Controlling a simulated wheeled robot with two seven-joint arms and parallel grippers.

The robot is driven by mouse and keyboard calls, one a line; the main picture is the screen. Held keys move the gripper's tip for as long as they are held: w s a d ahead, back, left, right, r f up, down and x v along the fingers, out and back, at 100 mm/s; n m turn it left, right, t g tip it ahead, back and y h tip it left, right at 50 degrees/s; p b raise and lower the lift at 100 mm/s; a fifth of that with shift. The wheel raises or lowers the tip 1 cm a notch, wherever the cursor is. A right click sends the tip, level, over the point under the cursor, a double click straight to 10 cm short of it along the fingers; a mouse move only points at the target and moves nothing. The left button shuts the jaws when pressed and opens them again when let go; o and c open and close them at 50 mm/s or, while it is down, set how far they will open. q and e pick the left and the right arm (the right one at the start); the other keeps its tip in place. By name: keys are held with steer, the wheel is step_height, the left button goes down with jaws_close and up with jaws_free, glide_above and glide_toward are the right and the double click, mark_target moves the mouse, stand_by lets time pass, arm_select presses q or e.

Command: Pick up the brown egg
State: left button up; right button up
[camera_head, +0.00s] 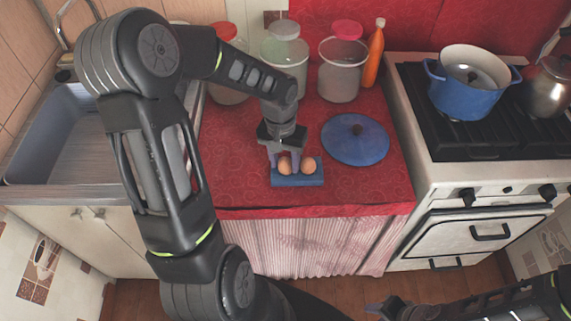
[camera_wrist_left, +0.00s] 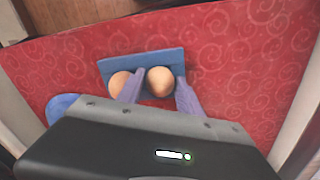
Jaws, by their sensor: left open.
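Two eggs sit side by side on a small blue holder (camera_head: 298,179) on the red counter. The left egg (camera_head: 284,166) is light orange-tan; the right egg (camera_head: 308,166) looks slightly browner. My left gripper (camera_head: 284,160) is open and pointing down, its purple fingers on either side of the left egg. In the left wrist view this egg (camera_wrist_left: 160,80) lies between the fingers (camera_wrist_left: 160,92), with no clear contact. The other egg (camera_wrist_left: 119,83) is outside them, partly hidden by one finger. My right gripper (camera_head: 384,308) is low at the bottom; its jaw state is unclear.
A blue lid (camera_head: 355,139) lies right of the holder. Several jars, including one with a pink lid (camera_head: 341,76), and an orange bottle (camera_head: 374,54) stand behind. The stove with a blue pot (camera_head: 468,92) is right; a sink (camera_head: 70,143) is left.

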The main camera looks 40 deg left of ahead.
mark_target(286, 159)
arm_select(q)
steer(key=c, duration=0.4)
steer(key=shift+r, duration=0.1)
step_height(286, 159, up, 10)
steer(key=shift+f+b, duration=0.1)
steer(key=shift+b, duration=0.3)
stand_by(0.3)
steer(key=shift+w, duration=0.1)
stand_by(0.5)
